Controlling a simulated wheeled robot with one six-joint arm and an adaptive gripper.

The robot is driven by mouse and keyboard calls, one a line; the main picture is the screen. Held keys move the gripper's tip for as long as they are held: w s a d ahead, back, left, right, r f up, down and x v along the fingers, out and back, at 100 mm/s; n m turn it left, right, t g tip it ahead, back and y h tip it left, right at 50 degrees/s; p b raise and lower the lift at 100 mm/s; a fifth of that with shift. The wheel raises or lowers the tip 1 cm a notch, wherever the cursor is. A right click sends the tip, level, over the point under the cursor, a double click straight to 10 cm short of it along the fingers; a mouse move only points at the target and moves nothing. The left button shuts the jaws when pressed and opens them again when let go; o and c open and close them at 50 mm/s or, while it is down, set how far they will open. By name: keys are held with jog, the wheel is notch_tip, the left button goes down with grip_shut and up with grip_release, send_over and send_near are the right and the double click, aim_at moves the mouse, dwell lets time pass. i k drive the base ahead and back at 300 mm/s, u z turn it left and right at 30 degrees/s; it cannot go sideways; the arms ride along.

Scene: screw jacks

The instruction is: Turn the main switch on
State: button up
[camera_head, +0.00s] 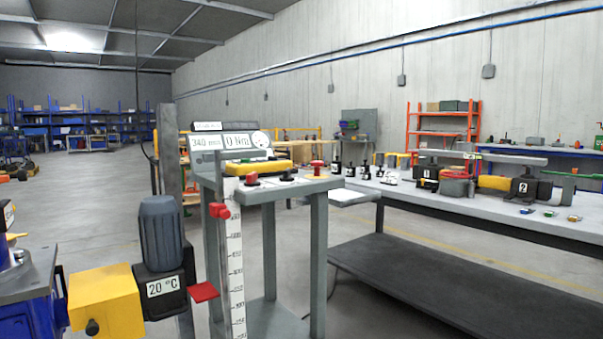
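A grey control stand (283,192) stands in the middle of the head view. A yellow device (258,166) lies behind the knobs. A display panel (232,141) above reads "340 mm" and a second value beside a round dial. My gripper is not in view.
A grey motor (161,234) with a "20 °C" box and a yellow block (104,302) stand at the front left. A scale (235,270) with red pointers rises beside the stand. A long workbench (450,205) with tools runs to the right. Open floor lies at the far left.

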aim_at(251, 178)
jog(key=z, duration=1.25)
jog(key=i, duration=0.9)
jog(key=u, duration=2.2)
